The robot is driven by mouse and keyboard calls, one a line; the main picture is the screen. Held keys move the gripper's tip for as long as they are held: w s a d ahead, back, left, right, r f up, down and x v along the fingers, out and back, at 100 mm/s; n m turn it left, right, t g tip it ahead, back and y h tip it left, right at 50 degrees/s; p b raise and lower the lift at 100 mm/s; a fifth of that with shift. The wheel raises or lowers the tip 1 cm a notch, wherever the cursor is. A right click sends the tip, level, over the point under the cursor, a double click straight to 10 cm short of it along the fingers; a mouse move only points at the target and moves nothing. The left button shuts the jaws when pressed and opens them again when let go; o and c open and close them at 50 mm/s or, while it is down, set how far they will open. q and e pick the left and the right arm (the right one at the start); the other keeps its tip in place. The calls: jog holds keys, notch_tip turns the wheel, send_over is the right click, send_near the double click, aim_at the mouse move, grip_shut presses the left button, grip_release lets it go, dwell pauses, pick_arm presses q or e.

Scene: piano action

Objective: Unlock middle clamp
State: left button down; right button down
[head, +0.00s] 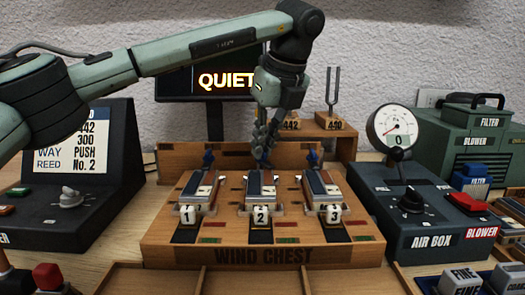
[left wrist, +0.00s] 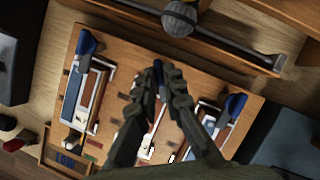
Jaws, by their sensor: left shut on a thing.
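The wind chest (head: 262,254) is a wooden block with three numbered reed stations. The middle station (head: 261,190), marked 2, has a blue and red reed plate. The middle clamp's blue lever (left wrist: 159,76) shows between my fingers in the left wrist view; my gripper hides most of it in the head view. My left gripper (head: 264,155) comes down from above at the back of the middle station, shut on this lever. The left clamp's blue lever (head: 208,158) and the right clamp's blue lever (head: 312,158) stand apart from my gripper. My right gripper is not seen.
The air box (head: 430,242) with a gauge (head: 392,129) stands to the right. A control console (head: 80,205) stands to the left. Behind are a QUIET display (head: 228,80) and a tuning fork (head: 332,92) on a wooden block. A wooden tray rim (head: 250,268) lies in front.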

pick_arm(q)
jog(key=shift+f+n, duration=0.2)
jog(key=shift+n, duration=0.3)
jog(key=shift+d+n+g+y, duration=0.1)
jog(key=shift+n+g+y, duration=0.3)
jog(key=shift+n, duration=0.6)
jog(key=shift+w+d+n+g+y, duration=0.1)
jog(key=shift+n+g+y, duration=0.2)
jog(key=shift+n, duration=0.5)
jog(key=n+p, duration=0.1)
jog(key=n, duration=0.1)
jog(key=n+g+p, duration=0.1)
jog(key=n+p, duration=0.1)
jog(key=n+g+p, duration=0.1)
jog(key=n+p, duration=0.1)
jog(key=shift+w+y, duration=0.25)
jog(key=shift+y, duration=0.05)
jog(key=shift+n+g+p, duration=0.3)
jog(key=shift+n, duration=0.2)
jog(key=shift+f, duration=0.1)
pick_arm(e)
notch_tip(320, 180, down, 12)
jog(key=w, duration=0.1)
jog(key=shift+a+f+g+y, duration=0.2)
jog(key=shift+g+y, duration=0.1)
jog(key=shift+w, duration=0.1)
pick_arm(q)
jog(key=c, duration=1.5)
grip_release()
jog(key=shift+w, duration=0.1)
